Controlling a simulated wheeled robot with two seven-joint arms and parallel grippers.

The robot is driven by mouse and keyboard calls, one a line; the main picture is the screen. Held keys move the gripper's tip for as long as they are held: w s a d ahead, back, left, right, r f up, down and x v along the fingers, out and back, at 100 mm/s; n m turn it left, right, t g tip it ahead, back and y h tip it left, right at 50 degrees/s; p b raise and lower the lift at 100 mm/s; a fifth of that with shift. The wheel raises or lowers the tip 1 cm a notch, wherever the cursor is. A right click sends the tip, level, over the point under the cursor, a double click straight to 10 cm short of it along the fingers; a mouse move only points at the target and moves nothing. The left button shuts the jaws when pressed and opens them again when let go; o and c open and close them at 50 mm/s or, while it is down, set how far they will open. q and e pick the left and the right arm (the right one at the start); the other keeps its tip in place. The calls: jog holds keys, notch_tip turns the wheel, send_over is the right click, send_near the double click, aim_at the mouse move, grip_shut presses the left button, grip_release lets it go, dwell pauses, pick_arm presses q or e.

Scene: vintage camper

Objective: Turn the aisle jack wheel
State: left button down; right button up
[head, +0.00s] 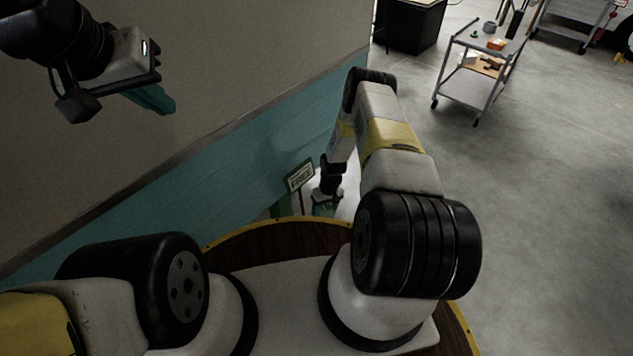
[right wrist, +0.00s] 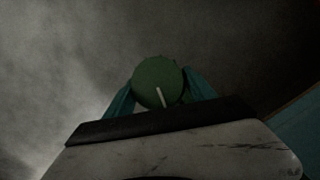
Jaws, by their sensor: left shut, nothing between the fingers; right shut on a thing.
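The jack wheel (right wrist: 157,76) is a round dark green knob with a short pale line on its face. In the right wrist view that line points down toward my gripper's base, leaning slightly right. My right gripper (right wrist: 160,92) has its teal fingers on both sides of the wheel, shut on it. In the head view my right gripper (head: 324,207) is low beside the teal wall, and the wheel is too hidden there to make out. My left gripper (head: 160,102) is shut and empty, up at the left in front of the camper wall.
A small framed sign (head: 300,176) stands just left of my right gripper. The camper wall (head: 240,150), beige above and teal below, runs along the left. A grey cart (head: 470,85) with items stands at the back right. The concrete floor between is clear.

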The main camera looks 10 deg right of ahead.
jog(key=m+y, duration=0.1)
jog(key=m, duration=0.2)
jog(key=m+y, duration=0.1)
jog(key=shift+d+m+y, duration=0.3)
jog(key=shift+m, duration=0.1)
dwell(0.5)
jog(key=o, duration=1.3)
jog(key=v, duration=0.7)
jog(key=shift+w+d+r, duration=0.15)
jog(key=shift+w+r, duration=0.05)
jog(key=shift+r, duration=0.1)
